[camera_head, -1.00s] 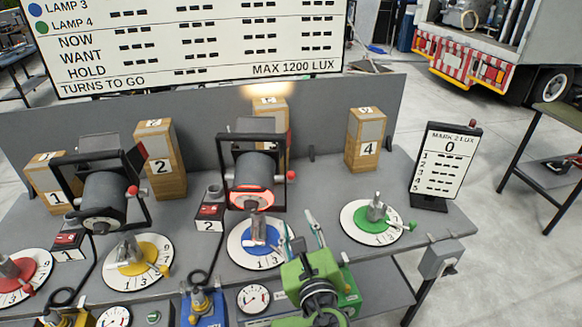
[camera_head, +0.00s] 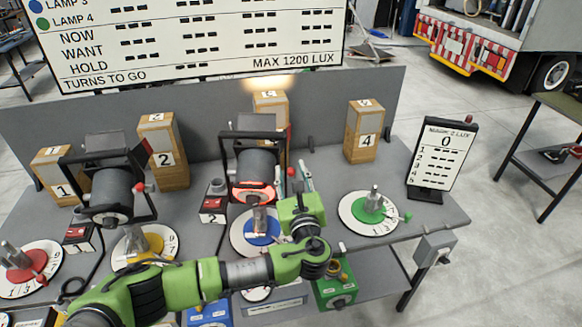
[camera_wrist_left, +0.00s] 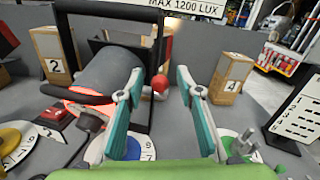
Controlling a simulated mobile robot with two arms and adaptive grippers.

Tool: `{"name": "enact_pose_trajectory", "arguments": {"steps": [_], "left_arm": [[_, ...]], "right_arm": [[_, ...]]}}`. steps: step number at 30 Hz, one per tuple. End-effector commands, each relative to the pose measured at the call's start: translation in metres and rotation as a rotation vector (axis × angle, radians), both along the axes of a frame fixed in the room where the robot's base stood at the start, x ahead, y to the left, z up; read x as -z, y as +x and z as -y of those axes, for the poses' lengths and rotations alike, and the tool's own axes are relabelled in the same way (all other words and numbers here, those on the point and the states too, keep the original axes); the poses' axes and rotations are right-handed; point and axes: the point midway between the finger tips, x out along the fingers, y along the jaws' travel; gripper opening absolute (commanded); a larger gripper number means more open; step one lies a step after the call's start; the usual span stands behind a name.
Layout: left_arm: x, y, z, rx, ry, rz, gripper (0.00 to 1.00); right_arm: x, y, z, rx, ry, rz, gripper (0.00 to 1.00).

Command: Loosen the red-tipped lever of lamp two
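Lamp two (camera_head: 254,165) is the dark grey lamp in a black yoke at the middle of the bench, its front glowing red. Its red-tipped lever (camera_head: 291,172) sticks out on the right side of the yoke. In the left wrist view the lamp body (camera_wrist_left: 105,75) is at left and the red tip (camera_wrist_left: 160,83) lies between the fingertips, seemingly just beyond them. My left gripper (camera_head: 294,184) is open and empty, close to the lever; its fingertips (camera_wrist_left: 159,76) are well apart. Contact cannot be told. My right gripper is not in view.
Lamp one (camera_head: 105,195) stands at left. Numbered wooden blocks (camera_head: 362,130) stand along the grey back panel (camera_head: 335,110). A blue dial (camera_head: 262,232) lies below lamp two, a green dial (camera_head: 373,212) to the right. A lux sign (camera_head: 441,160) stands at the right end.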

Motion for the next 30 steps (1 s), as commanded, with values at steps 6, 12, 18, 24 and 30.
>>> {"name": "enact_pose_trajectory", "arguments": {"steps": [6, 12, 18, 24, 30], "left_arm": [[0.000, 0.007, -0.002, 0.000, 0.000, -0.001, 0.33], [0.001, 0.006, -0.002, 0.000, 0.000, -0.001, 0.28], [0.001, 0.006, -0.002, 0.000, 0.000, -0.001, 0.00], [0.003, 0.006, -0.002, 0.000, 0.000, 0.006, 0.00], [0.011, 0.003, -0.002, 0.000, 0.003, 0.058, 0.00]], "right_arm": [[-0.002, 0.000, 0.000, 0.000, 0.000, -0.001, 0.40], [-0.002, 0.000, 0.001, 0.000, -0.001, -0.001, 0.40], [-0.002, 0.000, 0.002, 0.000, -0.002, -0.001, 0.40], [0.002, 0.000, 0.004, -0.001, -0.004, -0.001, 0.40], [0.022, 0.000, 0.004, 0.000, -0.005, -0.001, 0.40]]}}
